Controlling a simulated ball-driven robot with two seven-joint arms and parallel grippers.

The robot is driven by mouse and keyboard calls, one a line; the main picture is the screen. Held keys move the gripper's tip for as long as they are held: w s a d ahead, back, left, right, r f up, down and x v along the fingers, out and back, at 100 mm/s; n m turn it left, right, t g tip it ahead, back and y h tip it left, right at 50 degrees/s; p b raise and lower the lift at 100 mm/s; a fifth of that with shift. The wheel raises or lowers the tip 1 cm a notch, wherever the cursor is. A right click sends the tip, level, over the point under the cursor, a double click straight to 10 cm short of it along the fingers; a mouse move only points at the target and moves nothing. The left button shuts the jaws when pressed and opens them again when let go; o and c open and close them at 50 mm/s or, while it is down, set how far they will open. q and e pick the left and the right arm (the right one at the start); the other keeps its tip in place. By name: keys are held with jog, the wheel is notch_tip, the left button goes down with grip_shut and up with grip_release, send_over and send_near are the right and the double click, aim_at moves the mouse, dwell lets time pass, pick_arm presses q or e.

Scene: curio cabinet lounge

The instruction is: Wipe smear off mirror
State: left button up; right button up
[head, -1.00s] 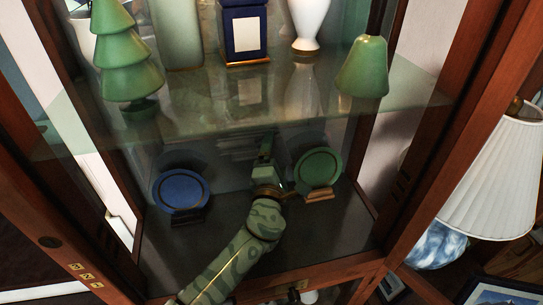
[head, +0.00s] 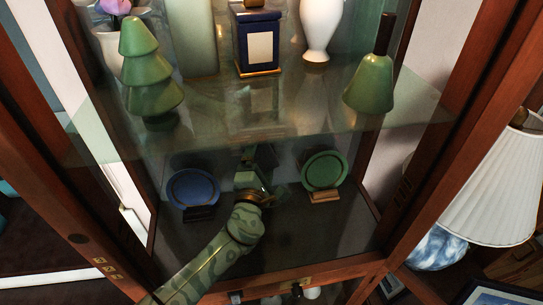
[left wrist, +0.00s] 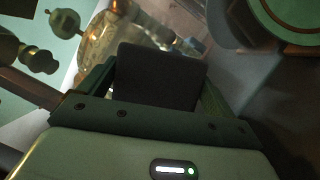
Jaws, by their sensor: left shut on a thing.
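My left gripper (head: 262,160) reaches into the lower bay of the cabinet, between a blue plate and a green plate, close to the back panel. It is shut on a dark, flat pad (left wrist: 160,76), which fills the space between its fingers in the left wrist view. The mirror (head: 225,155) appears to be the dim back panel behind the gripper. Glassy, yellowish shapes show past the pad in the left wrist view; I cannot tell reflection from smear. Whether the pad touches the mirror is unclear. My right gripper is out of view.
The blue plate (head: 192,189) and green plate (head: 323,171) stand upright on small stands, close on either side. A glass shelf (head: 220,115) above carries a green tree (head: 150,80), a blue box (head: 257,40), a white vase (head: 319,28) and a green bell (head: 370,84). Wooden posts frame the opening.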

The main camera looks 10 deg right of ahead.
aim_at(261, 150)
pick_arm(q)
jog(key=shift+w+a, duration=0.1)
jog(key=shift+a, duration=0.8)
jog(key=shift+a+r+p, duration=0.1)
jog(key=shift+a+p, duration=0.85)
jog(key=shift+a, duration=2.1)
notch_tip(261, 150, up, 3)
jog(key=p, duration=0.3)
jog(key=shift+d+r, duration=0.1)
jog(key=shift+r, duration=0.05)
jog(key=shift+d, duration=0.25)
jog(key=shift+d+b, duration=0.45)
jog(key=shift+d, duration=3)
jog(key=shift+d+b, duration=0.6)
jog(key=shift+d, duration=1.25)
jog(key=shift+d+b, duration=0.75)
jog(key=shift+d, duration=0.95)
jog(key=shift+w+d, duration=0.1)
jog(key=shift+a+p, duration=0.3)
jog(key=shift+a, duration=0.1)
jog(key=shift+a+p, duration=0.8)
jog(key=shift+a, duration=0.85)
jog(key=shift+a+p, duration=0.8)
jog(key=shift+a, duration=0.6)
jog(key=shift+a+p, duration=1)
jog(key=shift+a, duration=2.95)
jog(key=shift+d, duration=0.1)
